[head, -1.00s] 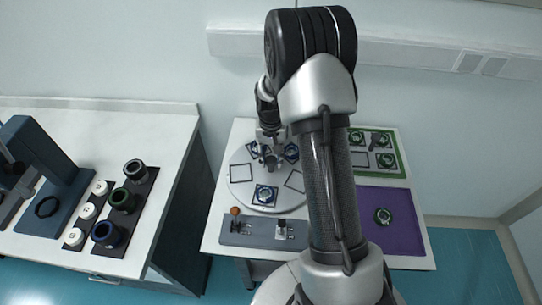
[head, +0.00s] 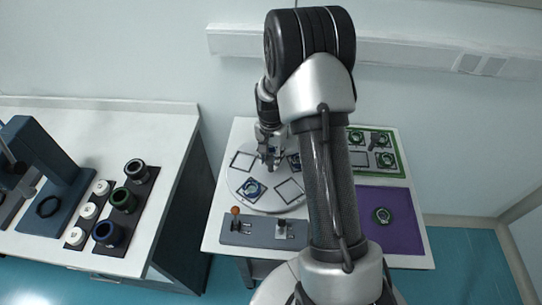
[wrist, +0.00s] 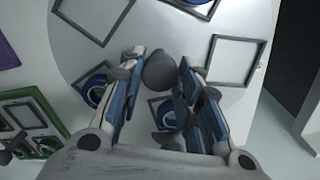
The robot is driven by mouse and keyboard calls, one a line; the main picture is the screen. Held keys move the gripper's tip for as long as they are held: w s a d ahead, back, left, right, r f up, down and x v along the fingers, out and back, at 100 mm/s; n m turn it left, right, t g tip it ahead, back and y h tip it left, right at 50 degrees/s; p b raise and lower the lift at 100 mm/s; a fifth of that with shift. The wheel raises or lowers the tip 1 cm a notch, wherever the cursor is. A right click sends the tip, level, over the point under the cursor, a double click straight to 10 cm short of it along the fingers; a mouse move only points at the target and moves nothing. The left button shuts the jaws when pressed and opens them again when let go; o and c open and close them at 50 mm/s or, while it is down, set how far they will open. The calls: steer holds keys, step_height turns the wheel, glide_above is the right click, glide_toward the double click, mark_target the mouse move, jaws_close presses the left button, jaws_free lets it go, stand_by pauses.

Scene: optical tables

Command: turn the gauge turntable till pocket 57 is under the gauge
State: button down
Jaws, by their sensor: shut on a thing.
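The turntable is a pale round disc (head: 271,197) on the middle table, with square-framed pockets around it. A blue-ringed part sits in the front-left pocket (head: 251,190); an empty pocket (head: 289,190) is at front right and another (head: 243,160) at back left. My gripper (head: 269,160) is over the disc. In the wrist view my gripper (wrist: 161,68) is shut on a dark grey rounded knob (wrist: 159,72); an empty pocket frame (wrist: 236,60) and blue-ringed parts show around it. Pocket numbers are not readable. I cannot make out the gauge; my arm hides part of the disc.
A grey strip (head: 262,233) with an orange-knobbed lever (head: 235,211) lies in front of the disc. A green tray (head: 396,172) and a purple mat (head: 405,232) holding a dark ring lie to the right. A separate bench (head: 150,118) with several ringed parts stands left.

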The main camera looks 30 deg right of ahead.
mark_target(271, 159)
steer(key=shift+m, duration=0.5)
stand_by(0.3)
steer(key=c, duration=1.1)
jaws_free()
step_height(271, 159, up, 12)
